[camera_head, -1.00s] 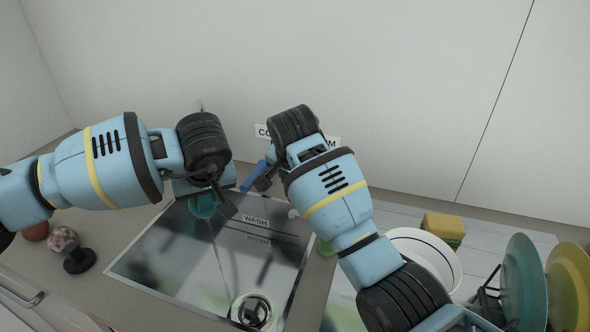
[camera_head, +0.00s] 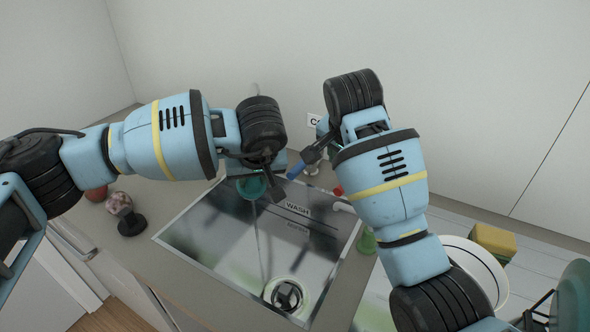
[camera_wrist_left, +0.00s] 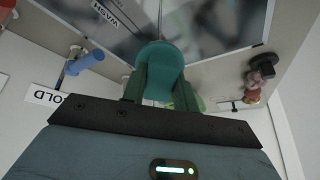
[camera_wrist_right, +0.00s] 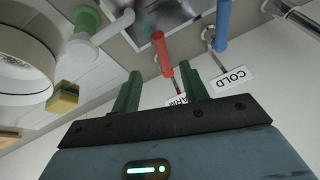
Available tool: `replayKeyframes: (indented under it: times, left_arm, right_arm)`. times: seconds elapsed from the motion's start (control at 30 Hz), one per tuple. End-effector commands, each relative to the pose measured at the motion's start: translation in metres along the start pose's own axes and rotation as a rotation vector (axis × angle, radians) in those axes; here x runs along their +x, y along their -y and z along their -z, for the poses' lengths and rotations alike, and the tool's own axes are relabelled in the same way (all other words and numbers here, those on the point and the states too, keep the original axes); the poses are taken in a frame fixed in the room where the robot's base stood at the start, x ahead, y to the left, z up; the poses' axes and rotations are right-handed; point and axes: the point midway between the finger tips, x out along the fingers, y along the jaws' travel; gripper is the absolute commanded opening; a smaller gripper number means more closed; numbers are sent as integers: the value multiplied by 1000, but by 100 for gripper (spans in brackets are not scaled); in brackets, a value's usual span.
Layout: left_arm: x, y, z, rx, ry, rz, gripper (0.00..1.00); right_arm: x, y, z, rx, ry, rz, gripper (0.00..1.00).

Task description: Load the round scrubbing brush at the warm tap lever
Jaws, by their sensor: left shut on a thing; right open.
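My left gripper (camera_head: 268,180) is shut on a teal cup-like thing (camera_head: 252,186) over the sink's back left; the left wrist view shows it (camera_wrist_left: 163,68) between the fingers. The red warm tap lever (camera_wrist_right: 164,55) lies between my right gripper's open fingers (camera_wrist_right: 160,72) in the right wrist view; contact cannot be told. In the head view only a bit of red (camera_head: 338,191) shows beside my right arm. The WARM label (camera_wrist_right: 176,101) is partly covered. A pink speckled knob on a black round base (camera_head: 131,226), possibly the round scrubbing brush, stands left of the sink.
The blue cold lever (camera_head: 296,170) is close left of my right gripper. A sink marked WASH (camera_head: 230,250) lies in front. A green-topped thing (camera_head: 366,240), white bowl (camera_head: 455,247) and yellow sponge (camera_head: 494,239) are right. A red ball (camera_head: 97,193) is left.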

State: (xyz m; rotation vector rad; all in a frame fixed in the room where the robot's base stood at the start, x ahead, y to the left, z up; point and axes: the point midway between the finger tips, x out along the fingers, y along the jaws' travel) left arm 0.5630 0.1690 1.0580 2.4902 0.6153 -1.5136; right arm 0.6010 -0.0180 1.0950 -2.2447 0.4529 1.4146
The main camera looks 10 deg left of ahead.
Motion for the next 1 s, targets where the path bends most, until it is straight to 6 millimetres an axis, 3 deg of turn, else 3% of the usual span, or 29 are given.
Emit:
replayKeyframes:
  times: [0.33, 0.63, 0.77, 1.0]
  left_arm:
    - [0, 0, 0, 0, -1, 0, 11]
    - [0, 0, 0, 0, -1, 0, 11]
    - [0, 0, 0, 0, -1, 0, 11]
    - [0, 0, 0, 0, -1, 0, 11]
  right_arm:
    - [0, 0, 0, 0, 0, 0, 43]
    - [2, 0, 1, -34, 7, 8, 4]
    - [10, 1, 4, -153, 33, 46, 0]
    - [28, 3, 14, -528, 87, 194, 0]
